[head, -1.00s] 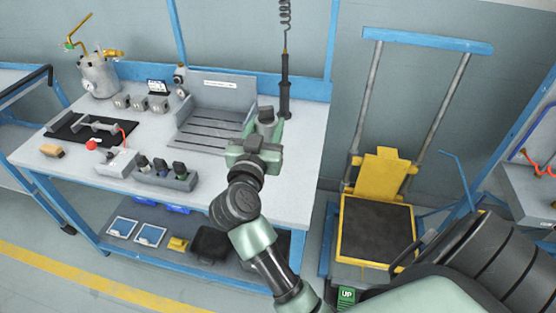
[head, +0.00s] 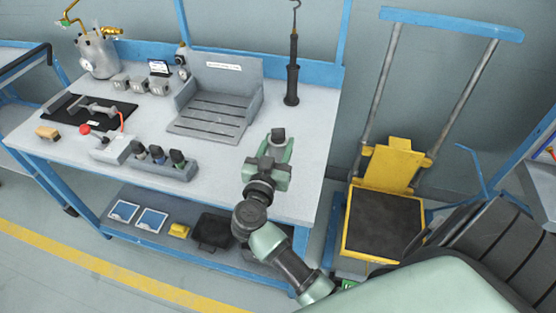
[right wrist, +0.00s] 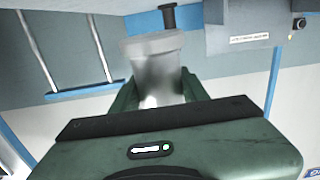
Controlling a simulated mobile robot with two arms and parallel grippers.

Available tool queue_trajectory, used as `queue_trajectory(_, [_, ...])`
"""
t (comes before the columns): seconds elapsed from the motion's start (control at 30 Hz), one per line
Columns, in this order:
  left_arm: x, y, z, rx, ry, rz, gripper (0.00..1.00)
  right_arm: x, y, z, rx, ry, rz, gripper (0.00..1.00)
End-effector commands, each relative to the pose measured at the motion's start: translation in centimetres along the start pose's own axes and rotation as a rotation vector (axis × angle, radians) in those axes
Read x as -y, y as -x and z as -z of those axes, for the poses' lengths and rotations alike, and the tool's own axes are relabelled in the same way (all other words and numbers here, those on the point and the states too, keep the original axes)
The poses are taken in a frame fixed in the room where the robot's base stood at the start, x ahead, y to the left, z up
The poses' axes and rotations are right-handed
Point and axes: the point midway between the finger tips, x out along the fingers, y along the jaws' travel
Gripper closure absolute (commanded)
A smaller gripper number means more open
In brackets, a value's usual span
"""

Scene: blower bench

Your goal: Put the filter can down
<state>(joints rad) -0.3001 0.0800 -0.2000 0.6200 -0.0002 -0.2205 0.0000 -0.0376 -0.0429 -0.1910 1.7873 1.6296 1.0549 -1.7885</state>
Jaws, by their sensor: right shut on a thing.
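The filter can is a grey cylinder with a wider rim; it shows in the right wrist view (right wrist: 158,68), between the two green fingers of my right gripper (right wrist: 158,90). The gripper is shut on the can. The can's lower end is hidden in the head view, so I cannot tell whether it touches the bench. My left gripper is not in view.
A grey slotted tray (head: 212,126) stands left of the gripper. A dark upright tool (head: 292,85) stands behind it. A block with several dark-topped pieces (head: 160,165) is at the front left. Bare bench top surrounds the gripper. A yellow lift cart (head: 345,225) stands right of the bench.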

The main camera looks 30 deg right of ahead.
Motion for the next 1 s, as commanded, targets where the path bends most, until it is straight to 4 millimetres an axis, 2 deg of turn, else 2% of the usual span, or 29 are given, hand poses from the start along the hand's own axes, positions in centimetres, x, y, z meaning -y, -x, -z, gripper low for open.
queue_trajectory(0.13, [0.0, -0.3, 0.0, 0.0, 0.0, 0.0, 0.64, 0.0, 0.0, -1.1, -0.002, 0.001, 0.001, 1.0])
queue_trajectory(0.3, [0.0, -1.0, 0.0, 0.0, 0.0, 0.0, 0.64, 0.1, 0.0, -3.8, -0.002, 0.002, 0.001, 1.0])
queue_trajectory(0.4, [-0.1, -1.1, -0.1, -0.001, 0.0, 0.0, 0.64, 0.0, -0.1, -4.7, -0.003, 0.0, 0.001, 1.0])
queue_trajectory(0.83, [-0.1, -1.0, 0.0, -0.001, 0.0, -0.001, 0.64, 0.0, 0.0, -5.2, -0.002, -0.002, 0.0, 1.0])
queue_trajectory(0.87, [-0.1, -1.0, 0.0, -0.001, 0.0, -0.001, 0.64, 0.0, 0.0, -5.2, 0.0, -0.002, 0.0, 0.47])
queue_trajectory(0.9, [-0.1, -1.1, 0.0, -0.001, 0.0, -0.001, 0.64, 0.0, 0.0, -5.2, -0.001, -0.002, 0.0, 0.36])
queue_trajectory(1.0, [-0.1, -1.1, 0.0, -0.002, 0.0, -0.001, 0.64, 0.0, 0.0, -5.2, -0.001, -0.002, 0.0, 0.34])
